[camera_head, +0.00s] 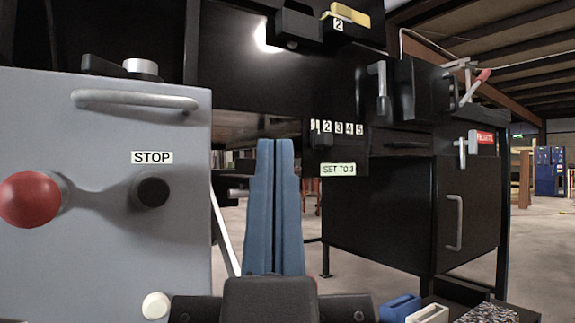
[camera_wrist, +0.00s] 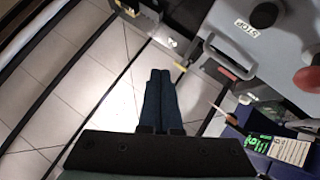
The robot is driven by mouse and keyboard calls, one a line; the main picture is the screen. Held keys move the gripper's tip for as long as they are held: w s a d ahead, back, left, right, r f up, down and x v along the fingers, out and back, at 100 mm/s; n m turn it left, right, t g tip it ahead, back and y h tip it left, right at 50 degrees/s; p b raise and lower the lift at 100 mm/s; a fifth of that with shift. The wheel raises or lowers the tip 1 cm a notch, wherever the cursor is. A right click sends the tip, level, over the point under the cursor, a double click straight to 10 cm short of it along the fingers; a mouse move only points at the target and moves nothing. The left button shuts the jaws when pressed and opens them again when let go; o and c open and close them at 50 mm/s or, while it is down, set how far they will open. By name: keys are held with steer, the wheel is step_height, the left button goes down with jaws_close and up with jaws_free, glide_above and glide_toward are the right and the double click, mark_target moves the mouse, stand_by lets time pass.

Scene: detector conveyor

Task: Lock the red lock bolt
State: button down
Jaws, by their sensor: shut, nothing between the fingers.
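My gripper (camera_head: 275,143) has long blue fingers pointing up and away at the middle of the head view. They lie side by side, shut and empty. In the wrist view my gripper (camera_wrist: 160,73) reaches out over the tiled floor, apart from the machine. I cannot make out the red lock bolt for certain. A lever with a red grip (camera_head: 482,78) shows at the upper right of the head view, on the black machine, far beyond my fingers; I cannot tell whether it is the bolt.
A grey box (camera_head: 105,110) with a STOP label, black knob (camera_head: 152,192) and red button (camera_head: 29,199) stands left of my fingers. The black machine (camera_head: 375,220) has a numbered selector (camera_head: 337,128). Blue (camera_head: 400,308) and white (camera_head: 428,314) pieces lie at the bottom right.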

step_height(320, 180, up, 20)
steer(key=p, duration=1.8)
steer(key=w+r+g+y+p, duration=0.3)
steer(key=w+p, duration=0.4)
steer(key=p, duration=0.3)
steer(key=w+d+f+m+g+y+p, duration=0.25)
steer(key=w+f+m+g+p, duration=0.35)
steer(key=f+p, duration=0.5)
steer(key=s+d+f+m+h+p, duration=0.1)
steer(key=s+d+f+m+p, duration=0.1)
steer(key=f, duration=0.6)
steer(key=s+d+f+m+h+p, duration=0.1)
steer(key=s+d+f+m+p, duration=0.2)
steer(key=f+m+p, duration=0.3)
steer(key=shift+s+d+f+m+g+p, duration=0.15)
steer(key=shift+d+f+m+g+p, duration=0.2)
steer(key=shift+d+f+m, duration=0.65)
steer(key=shift+a+r, duration=0.15)
steer(key=shift+a, duration=0.05)
